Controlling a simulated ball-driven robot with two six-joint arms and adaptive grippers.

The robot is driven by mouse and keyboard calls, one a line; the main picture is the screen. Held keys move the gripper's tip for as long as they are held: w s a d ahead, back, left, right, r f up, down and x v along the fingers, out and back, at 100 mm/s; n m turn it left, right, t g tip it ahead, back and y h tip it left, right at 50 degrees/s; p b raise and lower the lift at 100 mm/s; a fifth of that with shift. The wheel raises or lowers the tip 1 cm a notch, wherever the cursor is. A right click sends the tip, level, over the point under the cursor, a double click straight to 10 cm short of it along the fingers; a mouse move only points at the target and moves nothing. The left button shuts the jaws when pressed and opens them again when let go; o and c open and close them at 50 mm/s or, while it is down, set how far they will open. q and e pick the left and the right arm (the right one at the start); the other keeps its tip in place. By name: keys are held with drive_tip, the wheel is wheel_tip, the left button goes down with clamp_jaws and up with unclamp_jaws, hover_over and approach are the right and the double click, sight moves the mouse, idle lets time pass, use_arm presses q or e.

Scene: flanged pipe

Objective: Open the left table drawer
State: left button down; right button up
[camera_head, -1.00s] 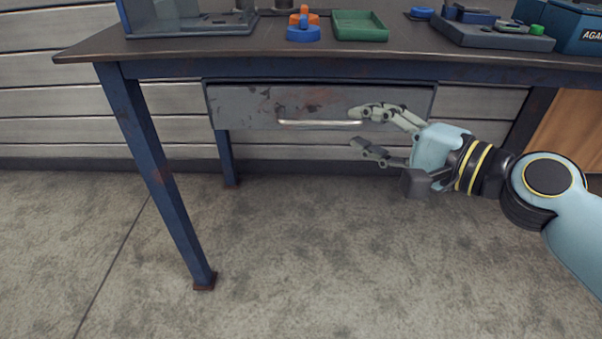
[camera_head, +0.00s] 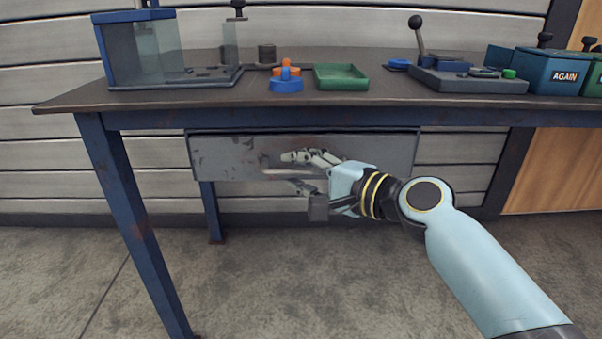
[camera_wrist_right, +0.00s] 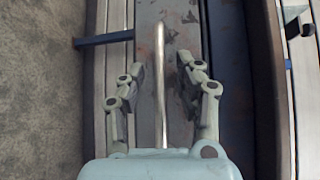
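The grey, worn drawer (camera_head: 228,157) sits under the tabletop at the left part of the table and looks closed. Its pale bar handle (camera_head: 276,171) is partly covered by my right gripper (camera_head: 289,171) in the head view. In the right wrist view the handle (camera_wrist_right: 160,90) runs lengthwise between the two spread fingers of my right gripper (camera_wrist_right: 161,70). There is a gap on each side, so the gripper is open around the handle and not clamped on it. My left gripper is out of view.
The table (camera_head: 200,100) has a blue leg (camera_head: 135,230) left of the drawer. On top stand a glass-walled box (camera_head: 145,50), a blue and orange part (camera_head: 286,78), a green tray (camera_head: 341,77) and a blue bin (camera_head: 550,72). The floor in front is clear.

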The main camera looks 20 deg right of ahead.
clamp_jaws()
drive_tip(key=shift+s+f, duration=0.1)
drive_tip(key=shift+f, duration=0.05)
idle(0.4)
